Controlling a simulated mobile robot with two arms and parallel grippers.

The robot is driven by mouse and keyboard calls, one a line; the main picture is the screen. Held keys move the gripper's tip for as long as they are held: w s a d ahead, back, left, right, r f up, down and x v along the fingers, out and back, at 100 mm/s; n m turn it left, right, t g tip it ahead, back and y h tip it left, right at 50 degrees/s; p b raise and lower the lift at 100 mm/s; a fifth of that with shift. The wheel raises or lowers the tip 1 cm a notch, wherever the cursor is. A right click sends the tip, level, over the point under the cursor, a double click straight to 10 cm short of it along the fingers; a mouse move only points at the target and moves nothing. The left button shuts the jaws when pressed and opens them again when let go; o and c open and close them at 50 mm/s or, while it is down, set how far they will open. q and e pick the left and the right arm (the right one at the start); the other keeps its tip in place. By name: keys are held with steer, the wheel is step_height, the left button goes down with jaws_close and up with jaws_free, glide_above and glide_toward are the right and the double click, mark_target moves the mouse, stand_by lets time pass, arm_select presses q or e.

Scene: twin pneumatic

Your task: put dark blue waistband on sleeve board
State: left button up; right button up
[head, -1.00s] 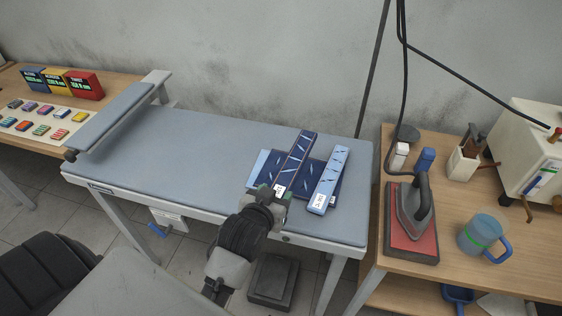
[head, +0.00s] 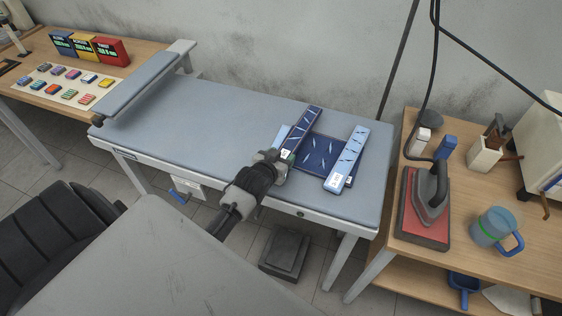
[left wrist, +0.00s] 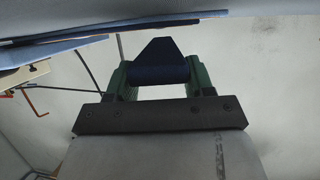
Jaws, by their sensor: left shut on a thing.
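The dark blue waistband (head: 304,128) is a long strip with light marks and a white tag at its near end. My left gripper (head: 282,158) is shut on that near end. In the left wrist view the dark blue waistband (left wrist: 158,62) sits between the green fingers (left wrist: 158,80). It appears raised above the ironing table, with its far end pointing to the back wall. The sleeve board (head: 140,88) is a narrow grey padded arm at the table's left end, with nothing on it. My right gripper is not in view.
A light blue strip (head: 347,160) lies on darker blue pieces (head: 318,155) on the ironing table (head: 220,120). The table's middle and left are clear. An iron (head: 430,195) stands on a red pad to the right. A cord hangs above it.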

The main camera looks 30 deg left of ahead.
arm_select(q)
steer(key=shift+f+p, duration=0.45)
steer(key=shift+f, duration=0.7)
steer(key=o, duration=0.9)
steer(key=shift+f, duration=0.1)
steer(key=shift+o, duration=0.2)
